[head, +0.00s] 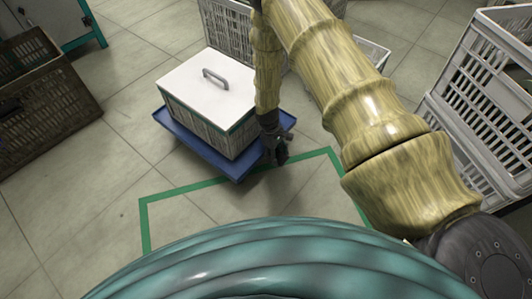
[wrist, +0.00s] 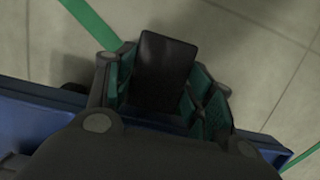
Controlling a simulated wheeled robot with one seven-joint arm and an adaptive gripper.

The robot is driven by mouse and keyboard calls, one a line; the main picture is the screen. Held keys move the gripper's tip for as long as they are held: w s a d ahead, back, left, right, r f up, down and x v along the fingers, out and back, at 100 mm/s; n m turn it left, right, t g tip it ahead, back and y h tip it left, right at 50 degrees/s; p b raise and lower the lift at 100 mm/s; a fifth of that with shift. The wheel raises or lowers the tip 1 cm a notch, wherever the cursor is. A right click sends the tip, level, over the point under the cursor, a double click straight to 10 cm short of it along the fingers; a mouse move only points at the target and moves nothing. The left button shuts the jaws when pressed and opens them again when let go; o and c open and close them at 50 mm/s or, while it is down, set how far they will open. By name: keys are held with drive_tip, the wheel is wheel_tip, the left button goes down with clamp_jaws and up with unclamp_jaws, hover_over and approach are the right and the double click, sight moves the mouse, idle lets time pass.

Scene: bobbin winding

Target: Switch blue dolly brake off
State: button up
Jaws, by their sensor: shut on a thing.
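The blue dolly (head: 188,143) stands on the tiled floor in the head view, carrying a white-lidded box. Its edge also shows in the wrist view (wrist: 32,112). My gripper (head: 281,157) is low at the dolly's near right corner. In the wrist view my gripper (wrist: 165,85) has its green-padded fingers on either side of a dark flat brake pedal (wrist: 166,60), shut on it. The pedal sticks out past the dolly's edge. I cannot tell its tilt, and its base is hidden by my gripper.
The box's lid (head: 205,82) has a grey handle. A green floor outline (head: 190,187) lies in front of the dolly. A brown crate (head: 45,95) is at left, a light crate (head: 480,80) at right, and another crate (head: 226,32) behind. Floor at left front is clear.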

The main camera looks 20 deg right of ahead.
drive_tip(key=o, duration=1.5)
drive_tip(key=shift+c, duration=0.2)
drive_tip(key=v, duration=1.2)
drive_tip(key=shift+c, duration=0.2)
